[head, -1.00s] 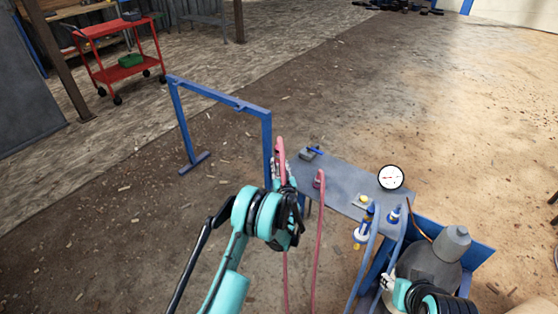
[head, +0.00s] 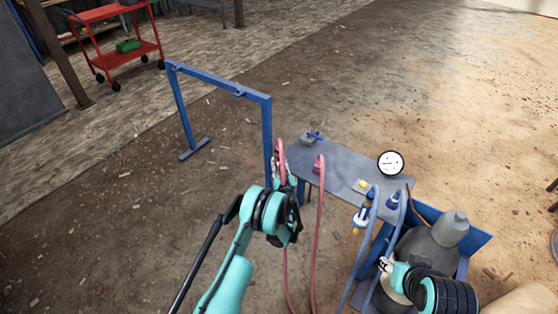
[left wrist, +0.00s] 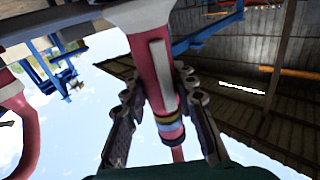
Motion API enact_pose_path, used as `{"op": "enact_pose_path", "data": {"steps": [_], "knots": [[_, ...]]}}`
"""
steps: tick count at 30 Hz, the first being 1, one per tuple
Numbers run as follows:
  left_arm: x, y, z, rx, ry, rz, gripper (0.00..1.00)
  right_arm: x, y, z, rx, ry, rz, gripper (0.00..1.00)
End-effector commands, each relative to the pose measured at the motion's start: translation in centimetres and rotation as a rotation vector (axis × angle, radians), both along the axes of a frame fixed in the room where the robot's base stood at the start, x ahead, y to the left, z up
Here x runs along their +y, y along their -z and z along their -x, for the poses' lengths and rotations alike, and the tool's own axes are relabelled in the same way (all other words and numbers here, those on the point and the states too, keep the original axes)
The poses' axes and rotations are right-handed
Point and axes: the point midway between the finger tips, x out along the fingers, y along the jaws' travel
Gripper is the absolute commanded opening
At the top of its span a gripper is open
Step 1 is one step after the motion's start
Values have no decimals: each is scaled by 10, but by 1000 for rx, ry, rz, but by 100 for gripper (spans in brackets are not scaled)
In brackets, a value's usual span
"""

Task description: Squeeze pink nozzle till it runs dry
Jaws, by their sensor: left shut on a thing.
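The pink nozzle (left wrist: 148,50) runs through the middle of the left wrist view, with a pale lever or strip along it and blue and yellow bands lower down. My left gripper (left wrist: 160,82) has a finger on each side of it and is shut on it. In the head view the pink nozzle (head: 280,147) shows above my left gripper (head: 283,170), at the left end of the grey panel; my wrist hides its lower part. My right gripper (head: 385,265) is at the lower right, beside a grey cylinder; its fingers are too small to judge.
The grey panel (head: 345,168) carries a round white gauge (head: 390,163), blue fittings and a second pink hose (head: 319,200). A blue frame (head: 215,85) stands behind to the left. A grey cylinder (head: 420,250) sits in a blue cart.

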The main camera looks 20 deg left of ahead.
Motion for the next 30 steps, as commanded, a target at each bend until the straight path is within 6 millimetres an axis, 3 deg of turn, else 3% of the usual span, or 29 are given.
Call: {"op": "enact_pose_path", "data": {"steps": [14,15,17,26,30], "knots": [[0,6,0,0,0,0,0,0,0,0,0,0,0,40],[0,6,0,0,0,0,35,0,0,0,0,0,0,40],[0,6,0,0,0,0,51,0,0,0,0,0,0,40],[0,6,0,0,0,0,51,0,0,0,0,0,0,40],[0,-6,0,0,0,0,51,0,0,0,0,0,0,40]]}}
